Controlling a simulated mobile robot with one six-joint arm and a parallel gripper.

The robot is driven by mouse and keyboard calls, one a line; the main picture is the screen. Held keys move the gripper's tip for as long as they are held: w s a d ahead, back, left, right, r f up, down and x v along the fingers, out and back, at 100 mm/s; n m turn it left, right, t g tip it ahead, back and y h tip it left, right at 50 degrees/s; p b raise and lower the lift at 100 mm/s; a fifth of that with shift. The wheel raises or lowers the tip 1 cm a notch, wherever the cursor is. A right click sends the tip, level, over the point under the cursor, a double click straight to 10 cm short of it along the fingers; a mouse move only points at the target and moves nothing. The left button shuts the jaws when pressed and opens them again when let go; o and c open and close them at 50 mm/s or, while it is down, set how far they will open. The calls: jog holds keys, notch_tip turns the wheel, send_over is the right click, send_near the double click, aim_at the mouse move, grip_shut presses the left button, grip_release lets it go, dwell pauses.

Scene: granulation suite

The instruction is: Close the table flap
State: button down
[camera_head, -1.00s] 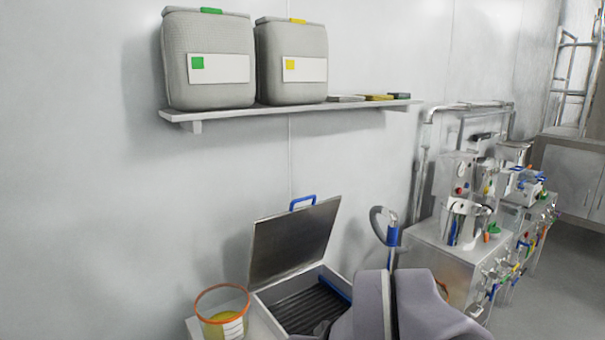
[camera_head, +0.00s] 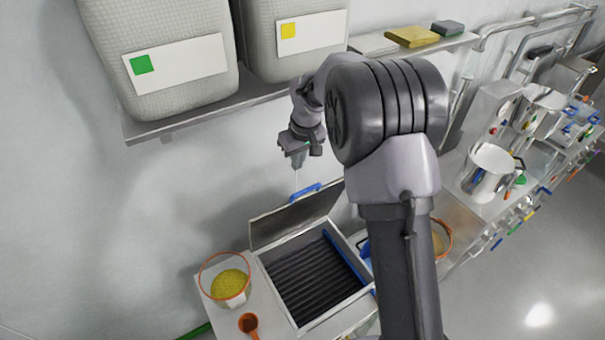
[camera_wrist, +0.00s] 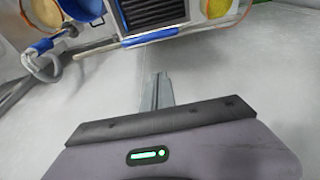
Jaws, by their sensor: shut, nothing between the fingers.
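The table flap (camera_head: 292,222) is a grey metal lid with a blue handle (camera_head: 306,193) on its upper edge. It stands raised and leans toward the wall, hinged at the back of a box with a dark ribbed inside (camera_head: 312,282). In the wrist view the flap appears nearly edge-on, with its blue handle (camera_wrist: 150,36) along it. My gripper (camera_head: 297,164) is shut and empty. It is above the handle, close to the wall and apart from the flap. The wrist view shows its closed fingers (camera_wrist: 157,80) pointing toward the flap's edge.
A shelf (camera_head: 205,117) with two large pale containers hangs above, close to my arm. A clear orange-rimmed tub of yellow material (camera_head: 229,285) and an orange scoop (camera_head: 249,324) stand left of the box. Equipment with a steel pot (camera_head: 487,170) is at right.

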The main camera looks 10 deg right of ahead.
aim_at(303, 196)
jog(key=f, duration=0.1)
jog(key=s+f, duration=0.1)
jog(key=f, duration=0.1)
jog(key=f+p, duration=0.1)
jog(key=shift+s+d+f, duration=0.15)
jog(key=shift+s+d, duration=0.1)
jog(key=shift+s, duration=0.15)
jog(key=shift+s+d+f, duration=0.15)
jog(key=shift+s, duration=0.15)
jog(key=shift+d+f, duration=0.1)
jog(key=shift+f, duration=0.05)
jog(key=shift+w, duration=0.1)
